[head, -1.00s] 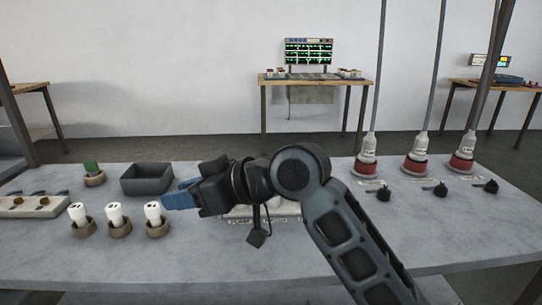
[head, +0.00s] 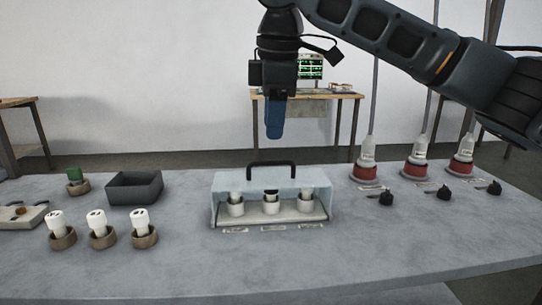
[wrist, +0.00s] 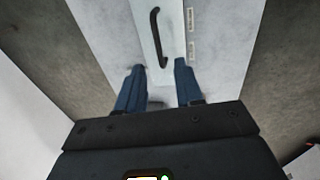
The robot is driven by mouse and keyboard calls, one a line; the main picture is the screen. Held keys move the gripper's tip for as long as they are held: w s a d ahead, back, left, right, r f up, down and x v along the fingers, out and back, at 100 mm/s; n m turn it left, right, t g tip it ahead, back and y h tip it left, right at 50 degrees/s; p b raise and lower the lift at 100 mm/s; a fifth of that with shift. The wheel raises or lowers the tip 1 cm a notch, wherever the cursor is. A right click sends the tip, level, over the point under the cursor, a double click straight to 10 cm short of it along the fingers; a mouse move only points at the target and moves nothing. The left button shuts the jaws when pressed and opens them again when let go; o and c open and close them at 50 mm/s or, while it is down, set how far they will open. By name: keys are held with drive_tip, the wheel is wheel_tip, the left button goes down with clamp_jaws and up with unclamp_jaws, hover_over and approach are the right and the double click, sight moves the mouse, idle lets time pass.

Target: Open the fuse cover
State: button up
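The fuse cover (head: 225,187) is a clear, pale-blue box with a black bar handle (head: 271,164) on top. It sits down over three white fuse holders (head: 271,207) in a row on a light base. In the wrist view the handle (wrist: 155,38) lies ahead of the fingertips. My gripper (head: 274,136) points down above the cover, apart from the handle. In the wrist view the two blue fingers of my gripper (wrist: 159,68) stand apart with nothing between them.
Three white fuses (head: 100,224) stand in brown holders at the left front. A dark open bin (head: 134,188) and a green piece (head: 75,174) are behind them. Three red-based posts (head: 415,173) with black knobs (head: 443,192) stand at right.

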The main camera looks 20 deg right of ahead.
sight(276, 163)
drive_tip(key=f, duration=0.2)
drive_tip(key=w+d+f+b, duration=0.1)
drive_tip(key=f, duration=0.4)
drive_tip(key=shift+w+d, duration=0.15)
drive_tip(key=shift+c, duration=0.2)
clamp_jaws()
idle(1.3)
